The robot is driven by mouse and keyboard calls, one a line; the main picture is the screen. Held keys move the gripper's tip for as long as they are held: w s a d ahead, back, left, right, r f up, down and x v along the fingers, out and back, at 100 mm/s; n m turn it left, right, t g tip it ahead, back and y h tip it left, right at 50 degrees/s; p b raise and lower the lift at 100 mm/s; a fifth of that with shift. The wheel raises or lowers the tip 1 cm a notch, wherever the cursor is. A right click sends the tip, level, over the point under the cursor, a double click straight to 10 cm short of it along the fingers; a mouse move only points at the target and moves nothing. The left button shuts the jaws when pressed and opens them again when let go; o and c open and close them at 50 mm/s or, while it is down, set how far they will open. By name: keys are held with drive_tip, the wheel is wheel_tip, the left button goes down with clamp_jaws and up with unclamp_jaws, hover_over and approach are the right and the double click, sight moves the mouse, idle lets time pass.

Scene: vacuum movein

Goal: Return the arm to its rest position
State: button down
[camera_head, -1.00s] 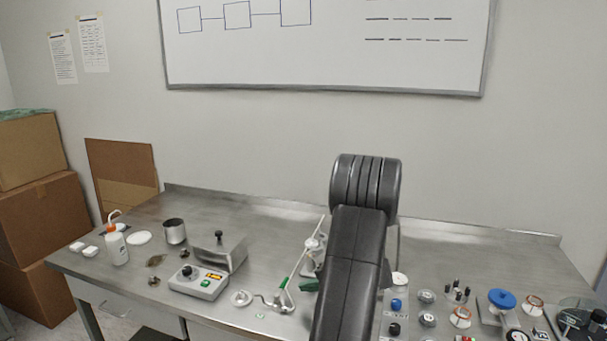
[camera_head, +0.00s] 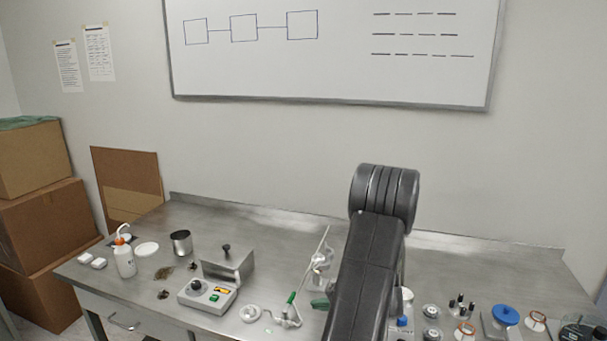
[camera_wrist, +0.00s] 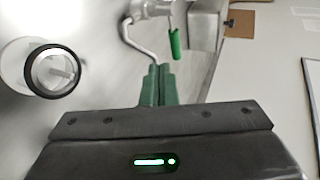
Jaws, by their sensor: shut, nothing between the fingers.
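My black arm (camera_head: 368,270) rises in front of the right half of the steel bench in the head view. It hides part of the bench behind it. In the wrist view my gripper (camera_wrist: 159,68) has its two green fingers together with nothing between them. Ahead of the fingers are a bent metal tube (camera_wrist: 131,42) and a green handle (camera_wrist: 175,43). In the head view the green handle (camera_head: 291,297) stands left of my arm. I cannot tell from these views how far the fingers are from the tube.
A control box (camera_head: 207,295), a metal can (camera_head: 181,243) and a wash bottle (camera_head: 124,260) stand left on the bench (camera_head: 245,220). Small fittings and a blue-capped part (camera_head: 505,315) crowd the right front. A black-ringed round part (camera_wrist: 55,71) shows left of my fingers. The bench's back strip is mostly clear.

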drive_tip(key=b+v, duration=0.2)
drive_tip(key=v, duration=0.6)
drive_tip(key=shift+s+d+r, duration=0.2)
drive_tip(key=shift+d+r, duration=0.05)
